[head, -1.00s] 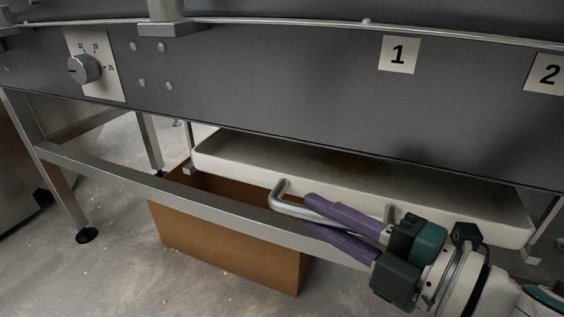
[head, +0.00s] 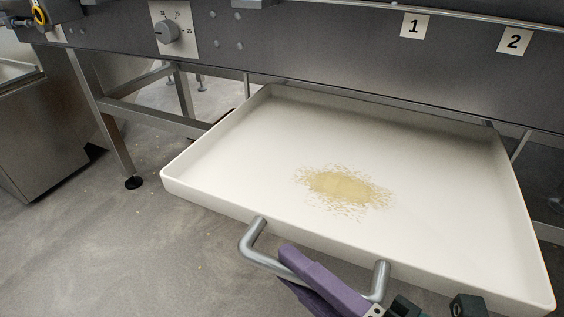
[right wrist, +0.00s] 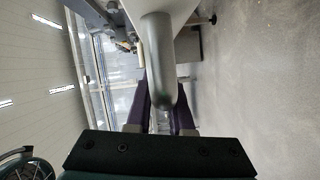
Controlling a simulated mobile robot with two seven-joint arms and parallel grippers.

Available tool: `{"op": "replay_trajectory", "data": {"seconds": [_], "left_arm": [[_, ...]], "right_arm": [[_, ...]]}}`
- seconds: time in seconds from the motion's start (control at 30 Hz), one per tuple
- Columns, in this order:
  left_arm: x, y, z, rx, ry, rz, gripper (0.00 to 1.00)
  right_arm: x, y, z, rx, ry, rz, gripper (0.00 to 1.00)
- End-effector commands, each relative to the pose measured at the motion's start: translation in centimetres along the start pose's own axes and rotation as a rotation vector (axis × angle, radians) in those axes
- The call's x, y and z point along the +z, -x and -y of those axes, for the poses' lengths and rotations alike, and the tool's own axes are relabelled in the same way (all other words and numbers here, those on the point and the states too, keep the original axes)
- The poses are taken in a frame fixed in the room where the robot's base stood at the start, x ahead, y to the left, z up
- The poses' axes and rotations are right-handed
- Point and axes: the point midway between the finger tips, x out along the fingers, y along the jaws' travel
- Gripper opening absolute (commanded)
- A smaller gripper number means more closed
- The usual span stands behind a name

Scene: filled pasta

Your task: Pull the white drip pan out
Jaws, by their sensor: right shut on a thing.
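The white drip pan (head: 240,150) is drawn well out from under the grey machine in the head view. A patch of yellowish crumbs (head: 342,187) lies on its floor. A grey metal handle (head: 254,243) is fixed to its front wall. My right gripper (head: 290,262), with purple fingers, is shut on the handle at the bottom of the head view. In the right wrist view the handle (right wrist: 158,60) runs between the purple fingers. My left gripper is not in view.
The grey machine (head: 330,62) with a dial (head: 167,31) and plates numbered 1 and 2 stands behind the pan. A metal leg (head: 112,135) stands at left, near a steel cabinet (head: 35,125). The floor (head: 120,240) at front left is clear.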

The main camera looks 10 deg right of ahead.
Motion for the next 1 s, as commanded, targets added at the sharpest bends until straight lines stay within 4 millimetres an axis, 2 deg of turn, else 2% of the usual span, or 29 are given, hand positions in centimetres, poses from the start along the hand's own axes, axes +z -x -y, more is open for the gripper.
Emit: {"op": "replay_trajectory", "data": {"seconds": [0.43, 0.47, 0.7, 1.0], "left_arm": [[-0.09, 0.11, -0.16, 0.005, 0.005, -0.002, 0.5], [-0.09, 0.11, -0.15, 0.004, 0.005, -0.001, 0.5], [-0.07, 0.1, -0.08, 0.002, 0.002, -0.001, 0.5], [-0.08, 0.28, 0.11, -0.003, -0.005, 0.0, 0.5]], "right_arm": [[-0.58, 0.15, -0.03, 0.004, 0.0, -0.003, 0.0], [-0.58, 0.15, -0.03, 0.004, 0.0, -0.003, 0.23], [-0.55, 0.16, 0.02, 0.003, 0.001, -0.002, 0.5], [-0.54, 0.54, 0.01, 0.0, 0.0, -0.001, 0.5]]}}
